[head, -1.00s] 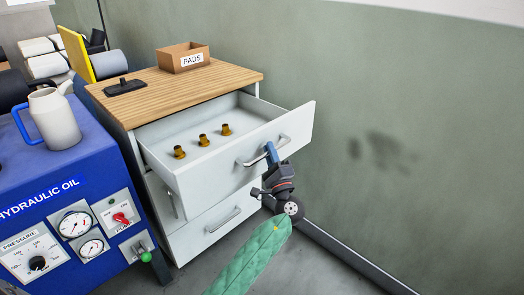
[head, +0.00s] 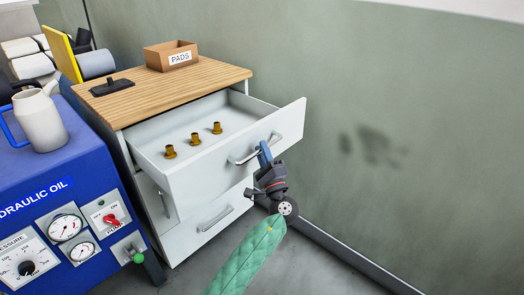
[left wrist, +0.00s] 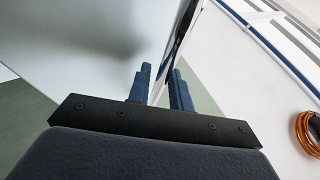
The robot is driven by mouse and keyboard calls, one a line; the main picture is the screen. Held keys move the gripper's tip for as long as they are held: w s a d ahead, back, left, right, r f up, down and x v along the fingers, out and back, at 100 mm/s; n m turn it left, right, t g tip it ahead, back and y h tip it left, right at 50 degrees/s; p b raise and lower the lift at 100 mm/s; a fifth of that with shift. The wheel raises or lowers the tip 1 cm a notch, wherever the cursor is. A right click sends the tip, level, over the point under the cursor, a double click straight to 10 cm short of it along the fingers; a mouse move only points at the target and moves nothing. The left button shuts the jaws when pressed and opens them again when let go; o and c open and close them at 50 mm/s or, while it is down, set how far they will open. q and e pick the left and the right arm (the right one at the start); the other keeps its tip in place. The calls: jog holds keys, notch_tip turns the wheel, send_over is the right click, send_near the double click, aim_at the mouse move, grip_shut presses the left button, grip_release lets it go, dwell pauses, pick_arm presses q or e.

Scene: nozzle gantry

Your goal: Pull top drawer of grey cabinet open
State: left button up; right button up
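The grey cabinet (head: 150,199) has a wooden top. Its top drawer (head: 205,173) stands well open, with several brass fittings (head: 196,139) inside. The bar handle (head: 240,161) is on the drawer front. My left gripper (head: 264,153), on the green-sleeved arm, is at the right part of this handle, its blue fingers across the bar. In the left wrist view the two fingers (left wrist: 161,88) stand a little apart with a pale strip between them, and they appear closed around the handle. The exact contact is hard to see. My right gripper is not in view.
A lower drawer (head: 205,228) is shut. A box marked PADS (head: 171,57) and a black item (head: 111,87) sit on the cabinet top. A blue hydraulic oil unit (head: 75,172) with a white jug (head: 40,121) stands at left. The wall is close at right.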

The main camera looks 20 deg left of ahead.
pick_arm(q)
jog(key=v, duration=0.7)
jog(key=shift+b, duration=0.45)
